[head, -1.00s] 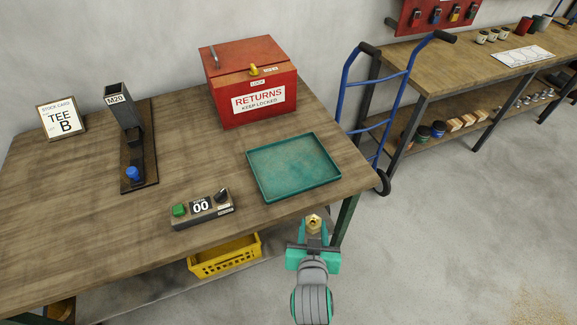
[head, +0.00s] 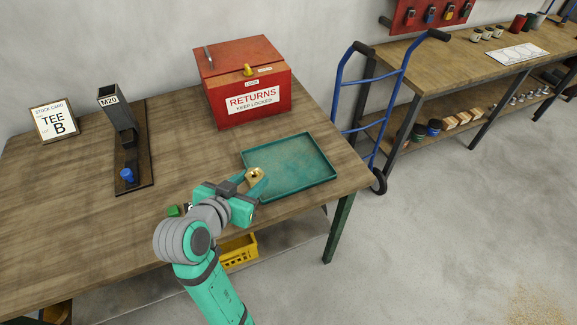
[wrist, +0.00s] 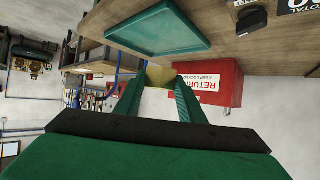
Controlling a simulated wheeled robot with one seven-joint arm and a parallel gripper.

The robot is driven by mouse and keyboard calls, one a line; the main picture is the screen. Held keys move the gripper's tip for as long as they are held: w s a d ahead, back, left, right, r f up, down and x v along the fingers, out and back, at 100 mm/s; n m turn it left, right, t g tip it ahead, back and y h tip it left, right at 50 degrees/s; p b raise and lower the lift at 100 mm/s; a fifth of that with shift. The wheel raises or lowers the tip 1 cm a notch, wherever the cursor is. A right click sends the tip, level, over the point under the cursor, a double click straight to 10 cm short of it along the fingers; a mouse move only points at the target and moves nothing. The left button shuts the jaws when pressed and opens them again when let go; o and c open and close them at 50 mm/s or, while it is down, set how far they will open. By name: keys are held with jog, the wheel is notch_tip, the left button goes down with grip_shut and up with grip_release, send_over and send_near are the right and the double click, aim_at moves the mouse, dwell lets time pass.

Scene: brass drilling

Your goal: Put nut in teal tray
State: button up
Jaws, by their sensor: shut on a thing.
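The brass nut (head: 255,174) is held between the fingertips of my gripper (head: 253,181), which is shut on it. In the head view the nut appears over the left front part of the teal tray (head: 318,183); its height above the tray is hard to tell. The tray lies empty on the workbench. In the wrist view the nut (wrist: 161,76) shows between my finger ends, and the teal tray (wrist: 160,50) is at the upper middle.
The red returns box (head: 245,80) stands behind the tray. The M20 dispenser (head: 118,120) and the stock card (head: 54,120) are at left. My arm hides most of the counter box. A blue hand truck (head: 370,95) stands right of the workbench (head: 60,200).

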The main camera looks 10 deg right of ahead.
jog(key=w+a+r+x, duration=0.1)
jog(key=x, duration=0.8)
send_over(268, 175)
jog(key=s, duration=0.1)
notch_tip(268, 175, down, 5)
jog(key=shift+a+f, duration=0.1)
jog(key=shift+a, duration=0.05)
jog(key=shift+w+f, duration=0.25)
jog(key=shift+f, duration=0.05)
jog(key=shift+w+f, duration=0.15)
jog(key=shift+f, duration=1.6)
jog(key=o, duration=1.4)
jog(key=shift+f, duration=0.15)
jog(key=shift+c, duration=0.2)
